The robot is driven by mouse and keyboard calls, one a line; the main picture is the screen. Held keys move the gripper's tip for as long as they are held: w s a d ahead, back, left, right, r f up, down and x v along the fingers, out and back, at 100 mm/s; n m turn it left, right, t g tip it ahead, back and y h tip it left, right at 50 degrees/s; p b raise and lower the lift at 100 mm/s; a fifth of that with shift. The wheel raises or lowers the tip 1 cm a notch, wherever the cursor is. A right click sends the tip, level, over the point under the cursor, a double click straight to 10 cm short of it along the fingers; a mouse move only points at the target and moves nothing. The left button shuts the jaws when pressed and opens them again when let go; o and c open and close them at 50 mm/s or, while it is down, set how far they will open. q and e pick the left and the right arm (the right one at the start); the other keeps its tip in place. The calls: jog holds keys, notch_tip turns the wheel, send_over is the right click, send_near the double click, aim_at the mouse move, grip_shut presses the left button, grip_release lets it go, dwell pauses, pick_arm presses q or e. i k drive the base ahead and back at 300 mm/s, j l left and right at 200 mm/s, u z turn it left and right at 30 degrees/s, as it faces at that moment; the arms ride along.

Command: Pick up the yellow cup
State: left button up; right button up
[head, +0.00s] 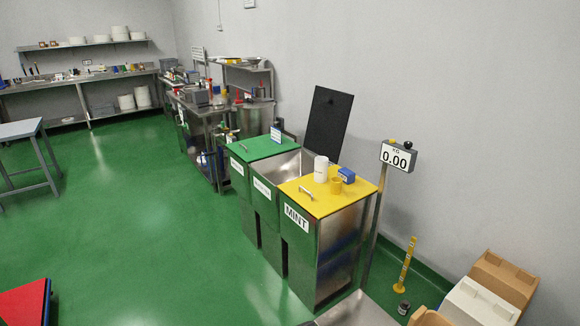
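A small yellow cup (336,186) stands on the yellow lid (318,204) of the bin labelled MINT. A white cylindrical container (321,169) stands just left of and behind it, and a small blue box (346,175) sits just to its right and behind. Neither of my grippers shows in the head view, so their position relative to the cup cannot be seen.
Left of the MINT bin are an open metal bin with a raised black lid (328,124) and a green-lidded bin (262,147). A scale display (397,157) on a post reads 0.00. Boxes (478,303) lie lower right. Green floor (150,230) is clear to the left.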

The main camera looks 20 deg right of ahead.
aim_at(336, 186)
jog(key=i+z, duration=0.1)
jog(key=i, duration=1.2)
jog(key=i+z, duration=0.4)
jog(key=i+j+z, duration=0.2)
jog(key=z, duration=0.25)
jog(key=i+z, duration=0.25)
jog(key=z, duration=0.15)
jog(key=i+z, duration=0.2)
jog(key=z, duration=0.25)
jog(key=i+j+z, duration=0.2)
jog(key=z, duration=0.2)
jog(key=i+j+z, duration=0.2)
jog(key=z, duration=0.2)
